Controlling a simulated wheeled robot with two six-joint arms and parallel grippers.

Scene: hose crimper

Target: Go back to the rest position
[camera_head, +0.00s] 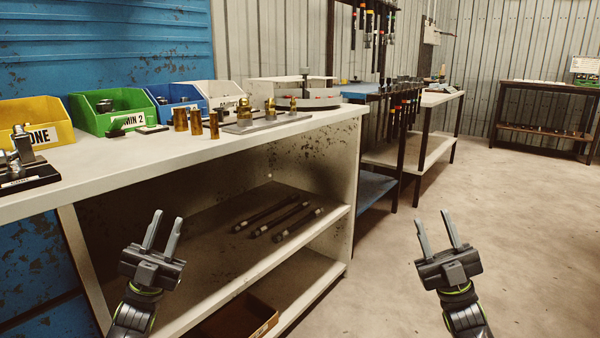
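My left gripper (162,233) is open and empty. It is raised in front of the workbench (300,142), below the front edge of its top in the picture. My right gripper (436,231) is also open and empty. It is raised over the open floor, to the right of the bench. Both grippers point up and away in the picture, and neither touches anything.
On the bench top stand a yellow bin (35,118), a green bin (110,110), a blue bin (178,100), a white bin (219,93), brass cylinders (196,120) and a fitting holder (268,123). Black hoses (276,221) lie on the shelf. The floor (520,230) at right is clear.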

